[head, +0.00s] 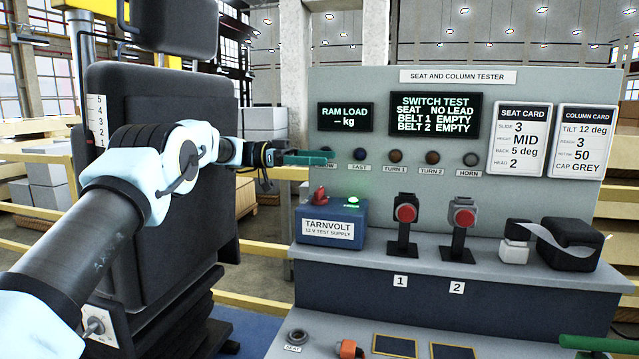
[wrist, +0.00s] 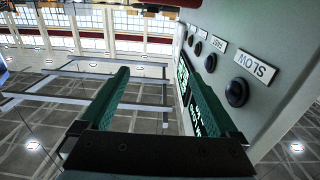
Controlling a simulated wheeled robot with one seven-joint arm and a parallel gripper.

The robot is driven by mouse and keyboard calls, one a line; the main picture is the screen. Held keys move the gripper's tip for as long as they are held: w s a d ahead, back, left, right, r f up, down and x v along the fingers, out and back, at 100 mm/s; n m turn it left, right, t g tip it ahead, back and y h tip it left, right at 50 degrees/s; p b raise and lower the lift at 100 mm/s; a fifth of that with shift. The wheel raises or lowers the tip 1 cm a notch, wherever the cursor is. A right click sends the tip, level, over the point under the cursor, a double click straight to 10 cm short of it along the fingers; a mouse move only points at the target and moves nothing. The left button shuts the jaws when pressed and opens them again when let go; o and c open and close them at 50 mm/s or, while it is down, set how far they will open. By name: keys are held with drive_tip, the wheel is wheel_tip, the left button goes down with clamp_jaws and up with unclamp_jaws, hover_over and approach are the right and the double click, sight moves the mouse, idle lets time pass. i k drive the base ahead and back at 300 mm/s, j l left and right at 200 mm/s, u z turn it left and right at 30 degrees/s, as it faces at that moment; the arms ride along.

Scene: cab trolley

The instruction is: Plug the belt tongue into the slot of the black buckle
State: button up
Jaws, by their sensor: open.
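Two buckles with red buttons stand on posts on the tester's ledge. The black buckle (head: 404,215) is behind label 1, and a greyer buckle (head: 464,214) is behind label 2. A grey belt strap (head: 560,240) runs at the right between a black housing (head: 570,245) and a small white and black block (head: 517,243). I cannot make out the tongue clearly there. My gripper (head: 308,158) has green fingers and is open and empty, in front of the panel's left edge, above the blue supply box. The wrist view shows its spread fingers (wrist: 156,66) with nothing between them.
The blue supply box (head: 331,222) has a red part and a lit green lamp on top. Panel knobs, including SLOW (wrist: 237,92), are close to my gripper. The screen (head: 435,114) reads both belts EMPTY. A black seat (head: 165,170) stands left, behind my arm.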

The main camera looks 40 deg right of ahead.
sight(513, 232)
drive_tip(key=k, duration=1)
